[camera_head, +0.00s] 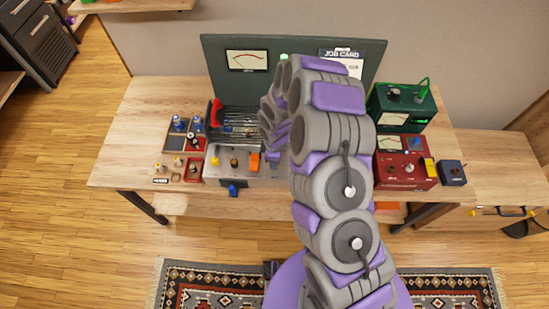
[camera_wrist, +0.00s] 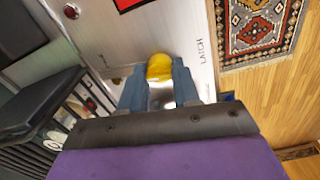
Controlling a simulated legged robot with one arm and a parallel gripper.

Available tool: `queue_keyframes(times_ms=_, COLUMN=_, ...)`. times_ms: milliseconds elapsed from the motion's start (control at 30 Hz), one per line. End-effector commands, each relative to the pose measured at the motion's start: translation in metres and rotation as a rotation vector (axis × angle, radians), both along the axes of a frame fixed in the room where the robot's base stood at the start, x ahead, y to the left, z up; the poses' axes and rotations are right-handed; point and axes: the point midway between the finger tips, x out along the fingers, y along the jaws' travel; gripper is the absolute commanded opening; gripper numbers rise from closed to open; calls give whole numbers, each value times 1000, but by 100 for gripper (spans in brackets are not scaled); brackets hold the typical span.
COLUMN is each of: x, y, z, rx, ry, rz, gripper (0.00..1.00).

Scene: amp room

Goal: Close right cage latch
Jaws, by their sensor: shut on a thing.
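The right cage latch (camera_wrist: 159,66) has a rounded yellow top and shiny metal below it. In the wrist view it stands on the silver amp panel (camera_wrist: 105,30), beside the printed word LATCH. My gripper (camera_wrist: 158,80) is shut on the latch, with one blue-grey finger on each side. Its lower part is partly hidden by my gripper. In the head view the amp chassis (camera_head: 226,176) stands on the bench with the dark wire cage (camera_head: 245,122) behind its front panel. My arm covers the cage's right side there, so the latch cannot be made out.
A red lever (camera_head: 215,112) stands at the cage's left. A red box (camera_head: 403,182) and a green box (camera_head: 399,112) stand right of my arm. A tray of small parts (camera_head: 184,150) lies at the left. The bench's left end is clear.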

Motion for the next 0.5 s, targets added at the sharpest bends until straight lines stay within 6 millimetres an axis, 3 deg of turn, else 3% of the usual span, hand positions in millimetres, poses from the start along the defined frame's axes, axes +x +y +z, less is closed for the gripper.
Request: queue_keyframes(times_ms=500, x=1, y=0, z=0, rx=1, ry=-2, rz=167, gripper=1)
